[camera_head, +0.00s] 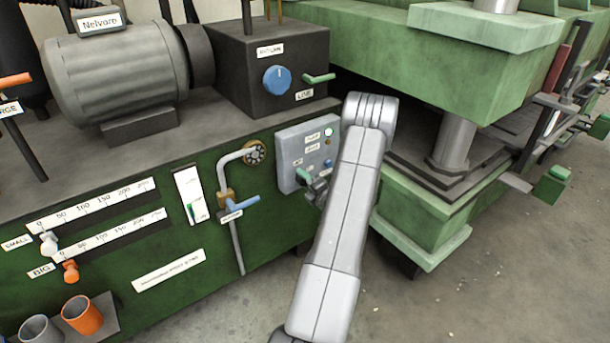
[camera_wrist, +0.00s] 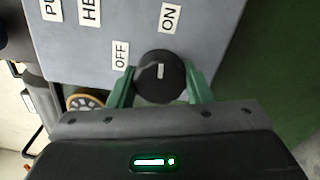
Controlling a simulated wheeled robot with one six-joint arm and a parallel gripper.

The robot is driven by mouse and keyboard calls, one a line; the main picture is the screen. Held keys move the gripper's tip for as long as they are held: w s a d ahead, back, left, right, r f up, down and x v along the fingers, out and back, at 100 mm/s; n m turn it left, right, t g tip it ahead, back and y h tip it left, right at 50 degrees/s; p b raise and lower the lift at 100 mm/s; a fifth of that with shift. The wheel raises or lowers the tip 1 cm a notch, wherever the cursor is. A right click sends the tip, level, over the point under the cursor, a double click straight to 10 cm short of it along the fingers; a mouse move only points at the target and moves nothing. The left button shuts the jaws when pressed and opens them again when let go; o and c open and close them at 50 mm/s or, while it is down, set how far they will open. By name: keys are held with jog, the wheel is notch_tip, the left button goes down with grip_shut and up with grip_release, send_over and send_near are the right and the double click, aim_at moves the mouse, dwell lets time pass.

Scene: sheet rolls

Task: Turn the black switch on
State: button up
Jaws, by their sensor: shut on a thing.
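The black switch (camera_wrist: 158,82) is a round knob with a short white mark on the grey control panel (camera_wrist: 75,45). In the wrist view the mark stands nearly upright, towards the side of the "ON" label (camera_wrist: 170,17). The "OFF" label (camera_wrist: 121,55) is at the knob's upper left. My gripper (camera_wrist: 160,88) is shut on the switch, with one green finger on each side of it. In the head view my gripper (camera_head: 304,177) is at the lower part of the panel (camera_head: 290,148). I cannot make out the switch there.
A valve with a blue handle (camera_head: 243,205) and a round dial (camera_head: 254,153) are left of the panel. A dark box with a blue knob (camera_head: 277,80) stands above. The green press (camera_head: 430,200) is close on the right.

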jog(key=shift+m+p, duration=0.4)
jog(key=shift+m, duration=0.5)
jog(key=o, duration=1)
jog(key=p+v, duration=0.2)
jog(key=v, duration=1.2)
jog(key=shift+w, duration=0.1)
